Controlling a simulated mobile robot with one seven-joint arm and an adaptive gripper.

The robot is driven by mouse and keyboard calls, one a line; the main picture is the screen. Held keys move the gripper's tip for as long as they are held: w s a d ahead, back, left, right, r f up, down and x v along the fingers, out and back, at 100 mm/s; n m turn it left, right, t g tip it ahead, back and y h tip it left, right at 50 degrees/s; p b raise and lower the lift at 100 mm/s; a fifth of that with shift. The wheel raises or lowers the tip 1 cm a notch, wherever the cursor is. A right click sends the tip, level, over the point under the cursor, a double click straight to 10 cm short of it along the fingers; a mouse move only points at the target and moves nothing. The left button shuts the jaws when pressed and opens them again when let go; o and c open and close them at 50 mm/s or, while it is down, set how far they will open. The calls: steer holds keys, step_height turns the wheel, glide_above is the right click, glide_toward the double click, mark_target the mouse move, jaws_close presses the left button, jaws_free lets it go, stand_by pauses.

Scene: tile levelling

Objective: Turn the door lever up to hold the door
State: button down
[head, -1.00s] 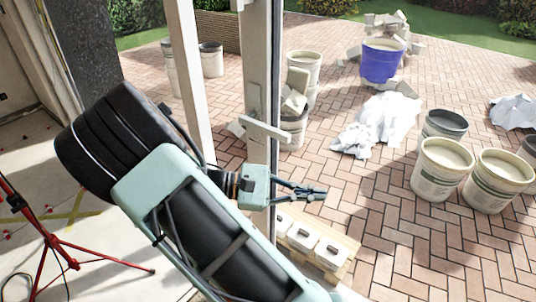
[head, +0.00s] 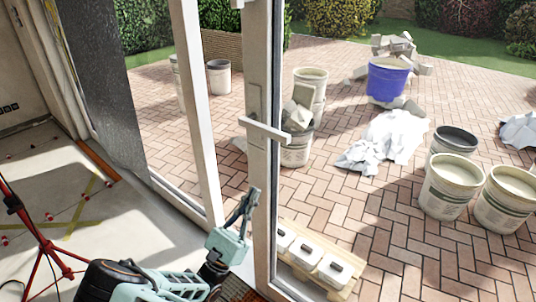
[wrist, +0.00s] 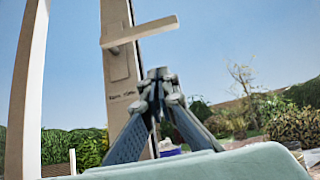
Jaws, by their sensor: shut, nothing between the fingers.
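The pale door lever (head: 265,129) sticks out sideways from its plate on the narrow door frame (head: 260,190), close to horizontal. In the wrist view the lever (wrist: 140,32) is above my fingertips, with the door frame (wrist: 118,70) behind it.
A red tripod (head: 45,245) stands at the left on the indoor floor. Beyond the door, a pallet (head: 318,275) with pale blocks lies low on the brick paving. Buckets (head: 452,185) and white sheeting (head: 385,140) are farther out.

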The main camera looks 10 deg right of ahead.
steer(key=shift+w, duration=0.1)
stand_by(0.3)
glide_toward(267, 127)
steer(key=w+d, duration=0.2)
steer(key=d, duration=0.3)
steer(key=shift+s+d+r, duration=0.15)
steer(key=shift+s+r, duration=0.05)
steer(key=shift+r, duration=0.75)
steer(key=shift+r+p, duration=0.1)
steer(key=shift+p, duration=0.2)
